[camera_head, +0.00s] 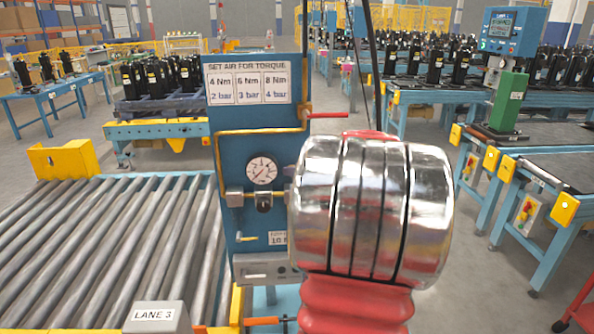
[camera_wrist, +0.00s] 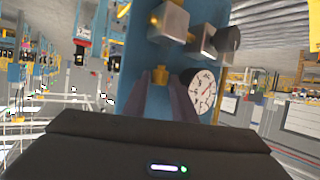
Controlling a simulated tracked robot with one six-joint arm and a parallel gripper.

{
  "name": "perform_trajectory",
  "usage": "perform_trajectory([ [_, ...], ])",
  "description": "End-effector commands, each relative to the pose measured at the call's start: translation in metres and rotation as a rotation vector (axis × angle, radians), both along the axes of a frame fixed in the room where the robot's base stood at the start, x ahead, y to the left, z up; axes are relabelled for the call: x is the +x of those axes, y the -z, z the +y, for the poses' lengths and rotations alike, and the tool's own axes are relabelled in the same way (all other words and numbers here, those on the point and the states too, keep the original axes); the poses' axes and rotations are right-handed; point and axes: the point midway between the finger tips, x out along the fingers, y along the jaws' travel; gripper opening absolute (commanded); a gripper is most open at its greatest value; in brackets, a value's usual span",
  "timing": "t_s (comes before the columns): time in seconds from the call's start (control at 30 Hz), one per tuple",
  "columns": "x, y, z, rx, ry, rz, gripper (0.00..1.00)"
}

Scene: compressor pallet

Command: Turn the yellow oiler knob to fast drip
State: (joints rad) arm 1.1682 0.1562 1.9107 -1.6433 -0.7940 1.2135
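In the wrist view a small yellow knob (camera_wrist: 160,74) sits against a silver block (camera_wrist: 170,20) on the blue panel (camera_wrist: 135,45). I take it for the oiler knob. My gripper (camera_wrist: 162,86) points at it, its two dark fingers apart with blue panel showing between them. The knob appears between or just beyond the fingertips. I cannot tell if they touch it. The knob's setting is unreadable. In the head view my arm hides the knob and gripper; the blue panel (camera_head: 228,150) shows to the left of it.
A round gauge (camera_wrist: 203,90) is close to the right finger in the wrist view. A dark regulator knob (camera_wrist: 228,40) stands beside it. In the head view a red-handled lever (camera_head: 325,115) is on the panel's upper right. A roller conveyor (camera_head: 110,240) lies left.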

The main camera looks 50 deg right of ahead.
Motion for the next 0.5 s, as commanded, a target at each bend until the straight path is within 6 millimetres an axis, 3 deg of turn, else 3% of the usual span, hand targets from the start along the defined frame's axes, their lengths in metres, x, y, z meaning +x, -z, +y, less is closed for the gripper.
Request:
perform_trajectory([
  [0.33, -0.002, 0.001, 0.0, 0.002, 0.003, 0.003, 0.28],
  [0.5, -0.014, -0.004, 0.003, 0.0, 0.004, 0.002, 0.28],
])
